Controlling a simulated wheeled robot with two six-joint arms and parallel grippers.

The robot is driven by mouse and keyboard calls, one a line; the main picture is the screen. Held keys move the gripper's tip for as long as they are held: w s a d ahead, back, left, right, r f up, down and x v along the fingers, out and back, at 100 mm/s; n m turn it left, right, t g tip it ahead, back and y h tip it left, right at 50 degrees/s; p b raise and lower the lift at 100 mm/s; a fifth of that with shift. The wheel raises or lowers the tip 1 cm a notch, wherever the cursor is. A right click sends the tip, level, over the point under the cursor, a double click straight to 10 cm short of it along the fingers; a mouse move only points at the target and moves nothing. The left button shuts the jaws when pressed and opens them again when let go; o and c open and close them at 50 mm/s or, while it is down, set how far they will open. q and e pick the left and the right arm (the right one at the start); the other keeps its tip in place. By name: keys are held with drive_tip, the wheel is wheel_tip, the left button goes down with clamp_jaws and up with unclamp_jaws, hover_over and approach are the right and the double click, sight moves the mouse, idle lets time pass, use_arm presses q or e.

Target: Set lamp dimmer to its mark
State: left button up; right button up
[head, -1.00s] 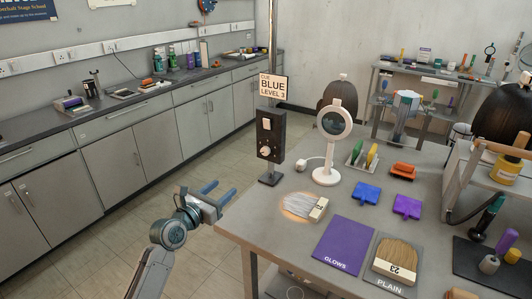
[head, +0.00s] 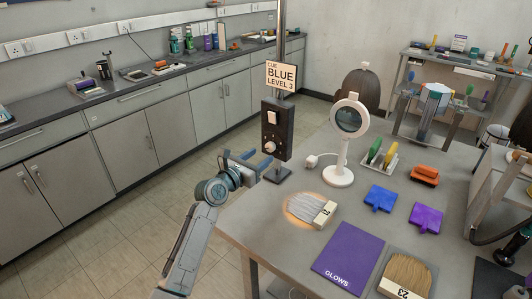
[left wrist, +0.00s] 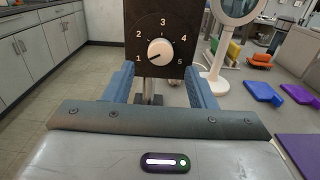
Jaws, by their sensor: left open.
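The dimmer is a dark upright box (head: 276,128) on a post at the table's left corner, with a white switch above a white round knob (head: 270,147). The left wrist view shows the knob (left wrist: 160,51) on a dial numbered 1 to 5; its small mark seems to point lower left, near 1. A sign (head: 281,76) above reads "CUE BLUE LEVEL 3". My left gripper (head: 267,159) is open and empty, just in front of and below the knob. In the left wrist view its blue fingers (left wrist: 160,80) stand apart on either side, not touching the knob. My right gripper is out of view.
A white round mirror on a stand (head: 350,120) is right of the box. A white-bristled brush (head: 304,208) lies in an orange glow in front. A purple "GLOWS" mat (head: 348,255) and blue and purple pieces lie further right. The floor left of the table is clear.

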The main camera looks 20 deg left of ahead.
sight(269, 150)
use_arm(q)
drive_tip(key=shift+x, duration=1.9)
drive_tip(key=c, duration=1)
